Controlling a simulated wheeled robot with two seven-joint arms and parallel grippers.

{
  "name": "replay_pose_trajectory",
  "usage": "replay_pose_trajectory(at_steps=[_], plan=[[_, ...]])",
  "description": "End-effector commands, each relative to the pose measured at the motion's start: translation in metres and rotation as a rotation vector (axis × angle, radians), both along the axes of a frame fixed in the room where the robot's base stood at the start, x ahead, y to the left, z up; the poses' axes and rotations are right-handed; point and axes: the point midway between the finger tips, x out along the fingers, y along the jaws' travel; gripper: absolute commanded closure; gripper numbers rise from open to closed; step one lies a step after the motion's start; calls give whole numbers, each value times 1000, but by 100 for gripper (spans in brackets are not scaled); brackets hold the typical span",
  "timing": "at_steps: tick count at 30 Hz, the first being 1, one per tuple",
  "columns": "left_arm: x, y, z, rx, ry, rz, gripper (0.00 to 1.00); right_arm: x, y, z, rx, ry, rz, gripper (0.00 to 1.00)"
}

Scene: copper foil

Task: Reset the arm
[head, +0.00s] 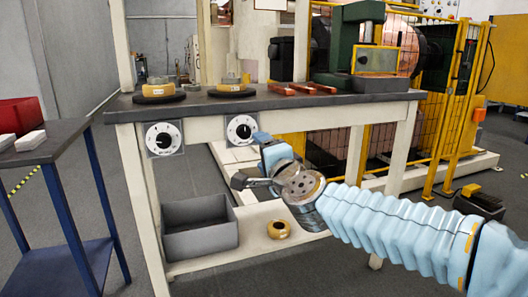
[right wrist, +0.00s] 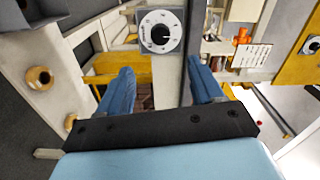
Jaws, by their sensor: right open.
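My right arm comes in from the right in a light blue sleeve. Its gripper (head: 252,160) is in front of the bench, just below the right dial (head: 241,130). In the right wrist view the two blue fingers of the right gripper (right wrist: 160,88) stand wide apart with nothing between them. A white dial with a black knob (right wrist: 161,32) shows beyond the fingers, apart from them. My left gripper is not in view.
Below are a grey bin (head: 200,230) and a ring (head: 279,229). A blue-legged table (head: 45,150) stands left; a yellow fence (head: 450,110) stands right.

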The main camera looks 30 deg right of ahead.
Motion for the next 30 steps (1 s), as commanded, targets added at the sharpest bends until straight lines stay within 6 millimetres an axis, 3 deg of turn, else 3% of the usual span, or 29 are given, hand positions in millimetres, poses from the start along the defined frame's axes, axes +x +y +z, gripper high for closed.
replay_pose_trajectory(at_steps=[16, 19, 23, 26, 27, 30], plan=[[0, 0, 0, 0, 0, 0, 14, -1, 1, -1, -1, 3, 1, 34], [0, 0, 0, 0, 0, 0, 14, 7, 4, -15, -19, 36, 11, 34], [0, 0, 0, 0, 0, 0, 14, 36, 20, -77, -95, 174, 65, 34], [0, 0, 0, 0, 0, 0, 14, 59, 41, -155, -190, 337, 147, 34], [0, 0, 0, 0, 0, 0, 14, 65, 50, -189, -229, 405, 189, 34], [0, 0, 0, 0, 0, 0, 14, 68, 75, -275, -324, 568, 306, 34]])
